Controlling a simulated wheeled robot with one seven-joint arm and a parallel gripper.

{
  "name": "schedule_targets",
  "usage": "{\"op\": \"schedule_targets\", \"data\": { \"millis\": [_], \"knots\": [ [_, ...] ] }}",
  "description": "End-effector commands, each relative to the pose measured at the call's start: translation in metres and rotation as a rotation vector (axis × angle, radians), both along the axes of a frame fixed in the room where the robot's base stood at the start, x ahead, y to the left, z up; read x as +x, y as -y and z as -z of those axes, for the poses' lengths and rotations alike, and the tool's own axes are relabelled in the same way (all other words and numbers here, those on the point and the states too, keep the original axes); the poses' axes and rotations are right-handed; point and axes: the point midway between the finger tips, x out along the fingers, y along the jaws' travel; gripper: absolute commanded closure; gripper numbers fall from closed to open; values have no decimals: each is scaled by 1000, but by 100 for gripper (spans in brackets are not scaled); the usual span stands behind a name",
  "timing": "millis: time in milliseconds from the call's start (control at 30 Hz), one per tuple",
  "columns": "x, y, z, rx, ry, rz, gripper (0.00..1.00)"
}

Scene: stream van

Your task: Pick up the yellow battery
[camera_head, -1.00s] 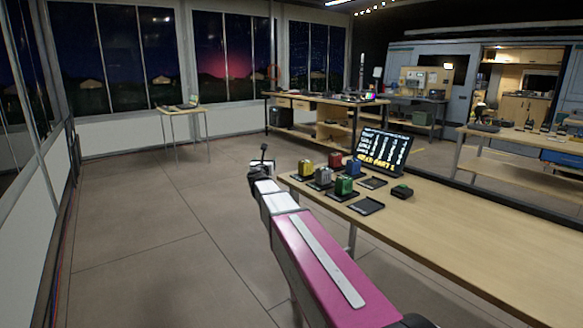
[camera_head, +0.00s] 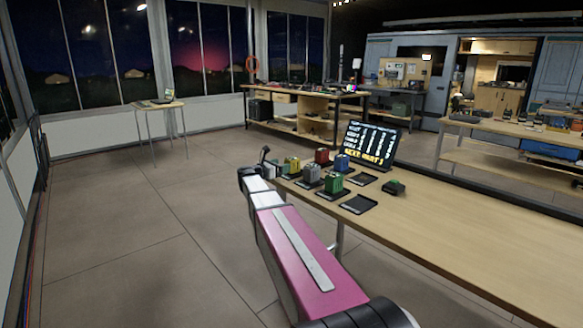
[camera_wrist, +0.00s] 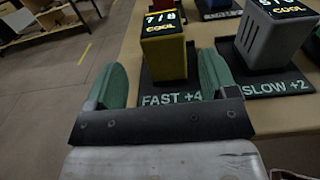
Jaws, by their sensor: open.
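The yellow battery (camera_wrist: 163,55) stands upright on a black tray marked "FAST +4" (camera_wrist: 172,98) in the wrist view. Its dark top reads "7/8 COOL". In the head view the yellow battery (camera_head: 291,164) is at the near left corner of the long table, just beyond my arm's end. My gripper (camera_wrist: 157,80) is open, its two green fingers apart, pointing toward the battery. In the wrist view the battery's lower part appears between the fingertips; I cannot tell whether they touch it.
A grey battery (camera_wrist: 272,40) stands close on the right, on a tray marked "SLOW +2" (camera_wrist: 262,84). Red (camera_head: 322,155), blue (camera_head: 341,162) and green (camera_head: 332,182) batteries stand near.

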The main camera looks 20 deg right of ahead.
Motion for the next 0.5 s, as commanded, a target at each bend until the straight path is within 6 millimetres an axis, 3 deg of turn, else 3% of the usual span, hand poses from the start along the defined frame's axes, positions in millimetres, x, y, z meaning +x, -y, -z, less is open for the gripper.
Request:
{"op": "schedule_targets", "data": {
  "millis": [267,500],
  "knots": [
    [7,21,-1,0,0,-1,21],
    [15,52,-2,0,0,0,21]
  ]
}}
